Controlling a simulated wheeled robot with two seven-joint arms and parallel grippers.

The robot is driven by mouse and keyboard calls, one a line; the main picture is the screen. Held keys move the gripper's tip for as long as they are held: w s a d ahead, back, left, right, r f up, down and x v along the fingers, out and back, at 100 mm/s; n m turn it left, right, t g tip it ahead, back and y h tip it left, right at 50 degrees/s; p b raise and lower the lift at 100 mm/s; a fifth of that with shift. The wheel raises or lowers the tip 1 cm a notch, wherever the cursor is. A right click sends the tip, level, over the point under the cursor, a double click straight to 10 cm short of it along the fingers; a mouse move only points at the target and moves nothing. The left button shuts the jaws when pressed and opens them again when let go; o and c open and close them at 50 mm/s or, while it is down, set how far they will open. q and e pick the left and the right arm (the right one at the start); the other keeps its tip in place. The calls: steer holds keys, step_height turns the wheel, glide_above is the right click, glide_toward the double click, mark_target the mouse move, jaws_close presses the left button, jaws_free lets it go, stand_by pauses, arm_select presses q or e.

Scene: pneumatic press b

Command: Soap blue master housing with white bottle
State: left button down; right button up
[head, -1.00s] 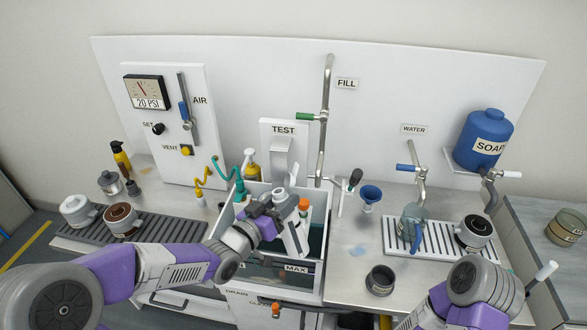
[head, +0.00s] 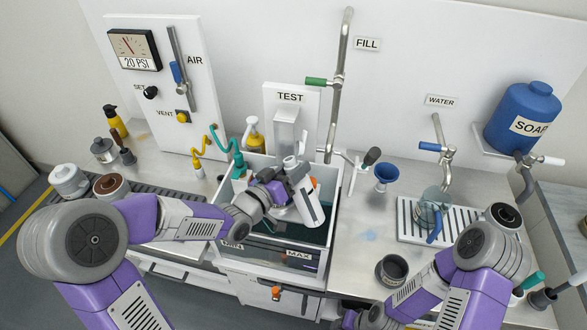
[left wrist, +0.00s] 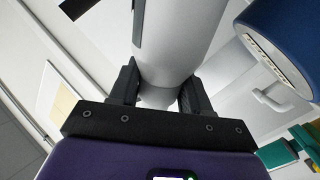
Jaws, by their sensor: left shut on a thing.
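My left gripper (head: 284,193) is shut on the white bottle (head: 306,203) and holds it tilted over the open white test tank (head: 330,240). In the left wrist view the white bottle (left wrist: 180,45) sits between the two dark fingers (left wrist: 157,95). A large blue round part (left wrist: 285,40) with a pale end ring is close by at the upper right of that view. I cannot tell whether it is the blue master housing. No blue housing shows clearly inside the tank in the head view; the gripper and bottle cover part of the tank.
A blue SOAP jug (head: 522,117) hangs at the right. A blue funnel (head: 386,173), a clear jug (head: 431,208) and a dark cup (head: 391,270) stand right of the tank. The FILL pipe (head: 340,80) rises behind it. Bare counter shows around the funnel.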

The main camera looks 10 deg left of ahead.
arm_select(q)
steer(key=shift+w+a+f+n+p, duration=0.15)
steer(key=shift+a+n+p, duration=0.05)
steer(key=shift+n+p, duration=0.45)
steer(key=n+p, duration=0.1)
steer(key=n, duration=0.1)
steer(key=a+f+n+p, duration=0.1)
steer(key=n+p, duration=0.1)
steer(key=w+n+p, duration=0.1)
steer(key=n, duration=0.1)
steer(key=shift+a+f+n+g+p, duration=0.25)
steer(key=shift+a+f+g+p, duration=0.05)
steer(key=shift+a+f, duration=0.1)
steer(key=shift+w+a+f+n+p, duration=0.1)
steer(key=shift+f+n+p, duration=0.05)
steer(key=shift+n+p, duration=0.3)
steer(key=shift+w+a+f+n+p, duration=0.1)
steer(key=shift+f+n+p, duration=0.1)
steer(key=shift+n, duration=0.35)
steer(key=shift+a+f+n+h+p, duration=0.1)
steer(key=shift+f+n+h+p, duration=0.2)
steer(key=shift+n, duration=0.2)
